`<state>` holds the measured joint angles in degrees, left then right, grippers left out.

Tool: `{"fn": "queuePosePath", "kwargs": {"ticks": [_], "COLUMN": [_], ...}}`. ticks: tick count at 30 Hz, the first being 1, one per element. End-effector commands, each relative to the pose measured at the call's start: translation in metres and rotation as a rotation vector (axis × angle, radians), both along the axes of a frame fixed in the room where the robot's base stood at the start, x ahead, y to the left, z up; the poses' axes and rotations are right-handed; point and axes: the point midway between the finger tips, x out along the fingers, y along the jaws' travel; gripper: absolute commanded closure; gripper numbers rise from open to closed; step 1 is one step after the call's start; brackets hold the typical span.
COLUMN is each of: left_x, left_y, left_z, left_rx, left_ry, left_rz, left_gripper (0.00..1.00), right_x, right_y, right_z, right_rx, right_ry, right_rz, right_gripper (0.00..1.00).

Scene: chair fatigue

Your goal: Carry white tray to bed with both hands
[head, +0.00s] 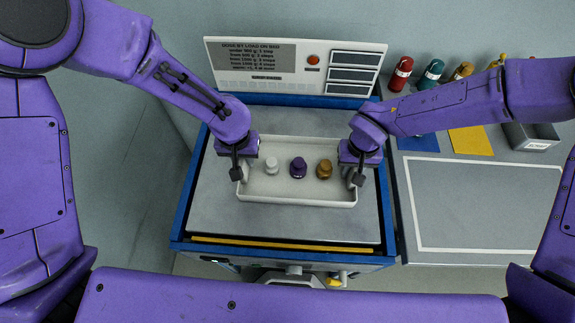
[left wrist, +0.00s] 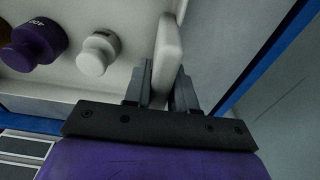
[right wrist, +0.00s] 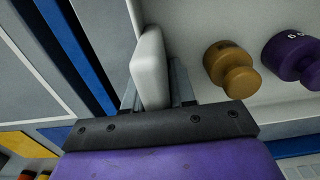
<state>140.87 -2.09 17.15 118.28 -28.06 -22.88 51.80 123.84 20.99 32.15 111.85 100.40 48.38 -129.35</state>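The white tray (head: 297,199) is over the grey bed (head: 215,215) of the blue-edged machine; I cannot tell whether it touches the bed. It holds a white weight (head: 272,166), a purple weight (head: 298,168) and an ochre weight (head: 324,169), all upright. My left gripper (head: 238,172) is at the tray's left end; the left wrist view shows its fingers on both sides of the tray wall (left wrist: 168,50). My right gripper (head: 356,178) is at the right end; the right wrist view shows its fingers about the tray wall (right wrist: 150,70).
A panel (head: 295,68) with printed text and a red button stands behind the bed. On the side table at right are several coloured weights (head: 401,73), blue and yellow mats (head: 471,141), a grey box (head: 532,136) and a white-outlined empty area (head: 475,200).

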Motion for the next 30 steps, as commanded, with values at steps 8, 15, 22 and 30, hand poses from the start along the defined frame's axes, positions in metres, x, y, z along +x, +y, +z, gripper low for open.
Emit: {"fn": "queuePosePath", "kwargs": {"ticks": [8, 15, 22, 30], "left_x": [0.000, -0.001, -0.009, -0.015], "left_y": [0.000, 0.000, 0.000, 0.000], "left_z": [0.001, 0.022, 0.081, 0.119], "left_rx": [0.000, -0.001, -0.002, 0.000], "left_ry": [0.000, -0.004, -0.007, -0.002], "left_rz": [0.000, 0.002, 0.000, -0.001], "left_gripper": [0.50, 0.50, 0.50, 0.50], "right_x": [0.000, 0.000, 0.000, 0.000], "right_y": [0.000, 0.000, 0.000, 0.000], "right_z": [0.001, 0.001, 0.001, 0.002], "right_rx": [-0.001, -0.001, -0.001, -0.001], "right_ry": [0.000, 0.000, 0.000, 0.000], "right_rz": [0.000, 0.000, 0.000, 0.000], "right_gripper": [0.51, 0.51, 0.51, 0.51]}}
